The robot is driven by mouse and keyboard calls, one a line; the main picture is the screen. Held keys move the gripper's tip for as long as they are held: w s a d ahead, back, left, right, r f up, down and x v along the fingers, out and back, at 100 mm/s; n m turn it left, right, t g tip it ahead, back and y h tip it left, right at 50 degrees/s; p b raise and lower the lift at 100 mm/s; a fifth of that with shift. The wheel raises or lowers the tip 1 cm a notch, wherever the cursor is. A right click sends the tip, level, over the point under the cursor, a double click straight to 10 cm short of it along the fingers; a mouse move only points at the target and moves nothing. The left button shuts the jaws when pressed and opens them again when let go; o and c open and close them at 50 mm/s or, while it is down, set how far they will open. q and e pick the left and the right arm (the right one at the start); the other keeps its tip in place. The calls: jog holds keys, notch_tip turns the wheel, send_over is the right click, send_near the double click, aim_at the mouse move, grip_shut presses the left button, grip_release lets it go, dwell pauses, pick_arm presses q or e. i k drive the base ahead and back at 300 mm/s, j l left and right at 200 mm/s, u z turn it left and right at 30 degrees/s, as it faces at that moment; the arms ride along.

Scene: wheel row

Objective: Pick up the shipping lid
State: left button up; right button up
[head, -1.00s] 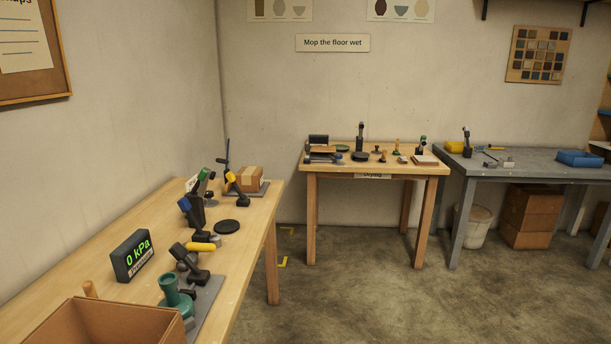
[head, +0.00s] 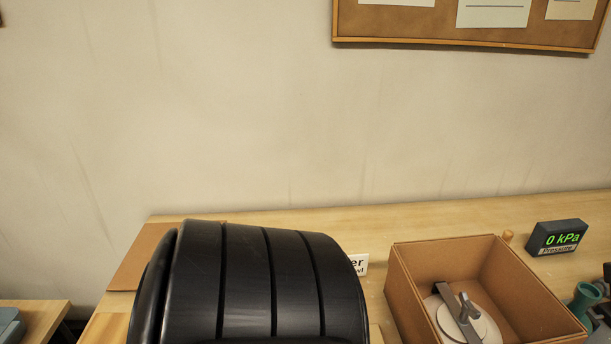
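A flat brown cardboard panel (head: 143,257), which looks like the shipping lid, lies on the wooden table at the left, near its back left corner. A large black ribbed shape in the near foreground, which may be part of my own arm, hides its right and front parts. An open cardboard box (head: 407,284) stands on the table to the right with no lid on it. It holds a pale round disc (head: 485,328) with a grey metal bar (head: 458,312) across it. Neither of my grippers is in view.
A pressure display (head: 556,238) reading 0 kPa stands at the right of the table (head: 430,222), beside a green object (head: 584,298). A small wooden knob (head: 508,236) shows behind the box. A partly hidden white label (head: 358,264) stands left of the box. A strip along the back is clear.

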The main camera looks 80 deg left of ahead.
aim_at(128, 275)
jog(key=u, duration=3.55)
